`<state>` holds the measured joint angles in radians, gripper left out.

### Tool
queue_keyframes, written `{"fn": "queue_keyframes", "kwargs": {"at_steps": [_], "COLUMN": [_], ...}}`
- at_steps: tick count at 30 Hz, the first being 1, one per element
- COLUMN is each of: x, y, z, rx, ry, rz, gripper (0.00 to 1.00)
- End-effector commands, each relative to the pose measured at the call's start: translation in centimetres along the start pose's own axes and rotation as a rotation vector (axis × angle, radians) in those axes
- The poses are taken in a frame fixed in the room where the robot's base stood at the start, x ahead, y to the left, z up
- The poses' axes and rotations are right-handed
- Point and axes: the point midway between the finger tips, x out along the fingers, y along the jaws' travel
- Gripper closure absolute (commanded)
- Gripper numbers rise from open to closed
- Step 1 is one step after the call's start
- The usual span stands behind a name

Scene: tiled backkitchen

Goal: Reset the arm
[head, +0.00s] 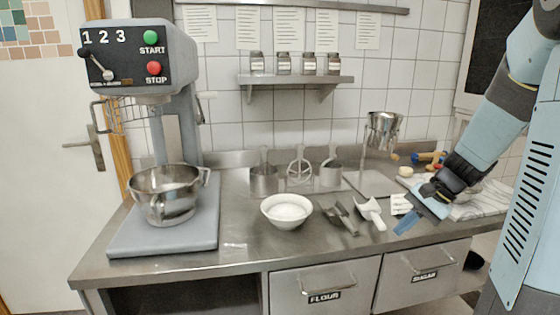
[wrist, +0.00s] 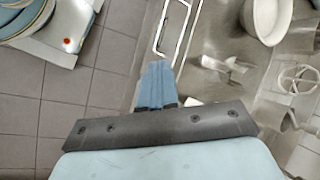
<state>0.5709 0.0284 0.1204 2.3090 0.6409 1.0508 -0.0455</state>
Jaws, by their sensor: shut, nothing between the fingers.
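My arm comes in from the right side of the head view. My gripper (head: 405,222) points down and to the left above the right part of the steel counter (head: 240,238), near its front edge. Its blue fingers are together and hold nothing. In the wrist view my gripper (wrist: 155,72) shows the fingers closed side by side, over the counter's front edge with the tiled floor to the left.
A mixer (head: 140,60) with a steel bowl (head: 165,190) stands at the left. A white bowl (head: 286,210), a dark scoop (head: 341,215) and a white scoop (head: 371,212) lie left of my gripper. Drawers marked flour (head: 325,290) and sugar (head: 425,272) are below.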

Motion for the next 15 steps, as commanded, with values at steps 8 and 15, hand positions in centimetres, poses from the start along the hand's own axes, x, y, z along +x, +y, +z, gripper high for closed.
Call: {"fn": "queue_keyframes", "kwargs": {"at_steps": [8,15], "x": [-2.0,-3.9], "y": [-1.1,-1.2], "z": [6.0,10.6], "rx": [-0.239,-0.438], "ry": [0.118,0.231], "rz": [0.140,0.236], "gripper": [1.00,1.00]}}
